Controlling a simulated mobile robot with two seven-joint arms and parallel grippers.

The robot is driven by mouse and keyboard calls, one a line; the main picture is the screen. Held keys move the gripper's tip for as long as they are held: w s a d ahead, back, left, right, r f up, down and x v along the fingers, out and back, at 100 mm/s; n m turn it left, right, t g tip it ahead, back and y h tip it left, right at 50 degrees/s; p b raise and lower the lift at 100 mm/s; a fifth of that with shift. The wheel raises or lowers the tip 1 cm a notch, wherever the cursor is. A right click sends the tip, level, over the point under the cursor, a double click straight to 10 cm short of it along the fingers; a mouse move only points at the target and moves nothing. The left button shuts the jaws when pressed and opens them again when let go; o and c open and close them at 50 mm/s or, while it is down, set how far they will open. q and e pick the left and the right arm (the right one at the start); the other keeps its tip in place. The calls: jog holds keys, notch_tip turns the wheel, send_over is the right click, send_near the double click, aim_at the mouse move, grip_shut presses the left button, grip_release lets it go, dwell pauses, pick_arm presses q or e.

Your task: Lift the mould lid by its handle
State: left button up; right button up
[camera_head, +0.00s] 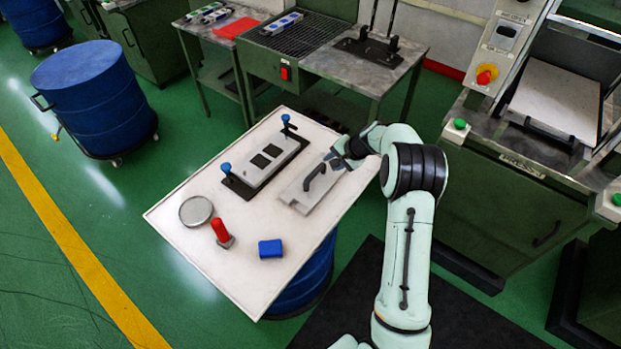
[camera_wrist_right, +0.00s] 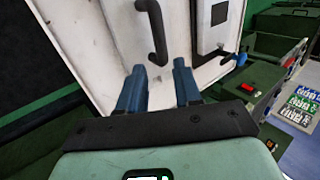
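The mould lid (camera_head: 300,200) is a flat grey plate lying on the white table. Its black arched handle (camera_head: 315,178) stands up from it. The handle also shows in the right wrist view (camera_wrist_right: 154,30), beyond my fingertips. My right gripper (camera_head: 338,160) is at the far right end of the lid, close to the handle; in the right wrist view its two blue fingers (camera_wrist_right: 157,70) are apart with nothing between them. The open mould (camera_head: 265,167) with two dark cavities lies left of the lid. My left gripper is not in view.
On the white table (camera_head: 190,260) are blue-knobbed clamps (camera_head: 226,170), a round metal dish (camera_head: 196,211), a red-handled tool (camera_head: 220,231) and a blue block (camera_head: 270,248). A green bench (camera_head: 300,60) stands behind. A blue drum (camera_head: 95,95) stands at left.

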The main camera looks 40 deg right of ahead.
aim_at(316, 171)
jog(key=p+x, duration=0.1)
jog(key=x, duration=0.6)
jog(key=shift+a+f, duration=0.1)
jog(key=p+x, duration=0.1)
jog(key=x, duration=0.3)
jog(key=shift+w+a, duration=0.1)
jog(key=shift+a, duration=0.15)
jog(key=shift+w+f, duration=0.2)
jog(key=shift+f, duration=0.25)
jog(key=shift+s, duration=0.15)
jog(key=shift+c, duration=0.4)
grip_shut()
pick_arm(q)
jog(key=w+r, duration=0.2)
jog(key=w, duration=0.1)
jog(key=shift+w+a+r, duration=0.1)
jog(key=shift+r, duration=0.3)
pick_arm(e)
jog(key=shift+a, duration=0.1)
jog(key=shift+r, duration=0.15)
